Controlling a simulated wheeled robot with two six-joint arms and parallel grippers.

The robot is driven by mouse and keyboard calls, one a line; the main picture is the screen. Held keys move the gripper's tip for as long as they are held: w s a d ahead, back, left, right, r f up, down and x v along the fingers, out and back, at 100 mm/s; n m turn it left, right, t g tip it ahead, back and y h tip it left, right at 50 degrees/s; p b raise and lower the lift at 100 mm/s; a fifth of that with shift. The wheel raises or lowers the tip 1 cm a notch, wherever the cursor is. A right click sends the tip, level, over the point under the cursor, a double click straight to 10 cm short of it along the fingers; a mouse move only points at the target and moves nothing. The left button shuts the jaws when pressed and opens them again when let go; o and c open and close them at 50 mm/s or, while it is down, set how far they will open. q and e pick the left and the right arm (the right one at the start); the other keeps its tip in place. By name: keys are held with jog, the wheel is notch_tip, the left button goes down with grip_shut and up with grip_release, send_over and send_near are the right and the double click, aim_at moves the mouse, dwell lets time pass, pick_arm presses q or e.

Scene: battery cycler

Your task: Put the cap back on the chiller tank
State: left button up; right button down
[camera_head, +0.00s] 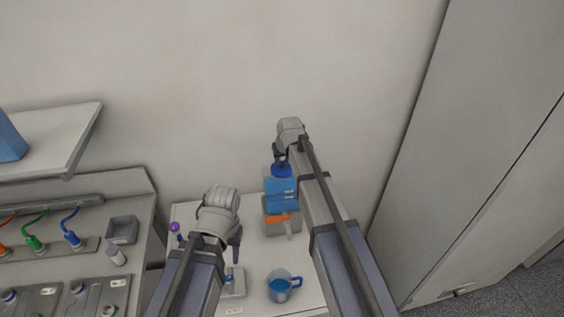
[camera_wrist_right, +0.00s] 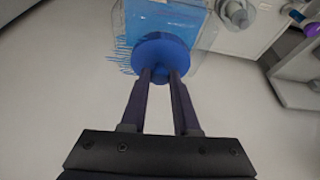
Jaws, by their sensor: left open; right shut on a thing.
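The chiller tank (camera_head: 281,190) is a clear box with blue liquid, on the bench beside the wall. Its liquid also shows at the top of the right wrist view (camera_wrist_right: 178,18). The round blue cap (camera_head: 281,172) is at the top of the tank. My right gripper (camera_head: 280,160) is shut on the cap, which shows between its fingertips in the right wrist view (camera_wrist_right: 160,50). Whether the cap is seated or just above the opening I cannot tell. My left gripper (camera_head: 236,246) is open and empty, over the bench left of the tank.
A blue jug (camera_head: 283,285) stands in front of the tank, on the pale bench (camera_head: 258,268). A grey unit with an orange part (camera_head: 276,219) is below the tank. A shelf (camera_head: 60,135) and cabled panel (camera_head: 50,242) are left; a tall cabinet (camera_head: 480,150) is right.

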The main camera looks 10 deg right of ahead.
jog(key=shift+f, duration=0.1)
dwell(0.3)
jog(key=shift+c, duration=0.5)
grip_release()
grip_shut()
dwell(0.7)
dwell(0.3)
jog(key=shift+s, duration=0.1)
dwell(0.9)
jog(key=s+d+f+g, duration=0.2)
jog(key=s+g, duration=0.2)
jog(key=s, duration=2.2)
jog(key=s+a+f+n+b, duration=0.1)
jog(key=s+a+f+b, duration=0.1)
jog(key=a+f+b, duration=0.3)
jog(key=s+a+f+n+h+b, duration=0.1)
jog(key=a+f+b, duration=0.5)
jog(key=f+b, duration=0.6)
jog(key=shift+s+a+f+n+g+h+b, duration=0.25)
jog(key=shift+s+n+b, duration=0.25)
jog(key=shift+s, duration=0.75)
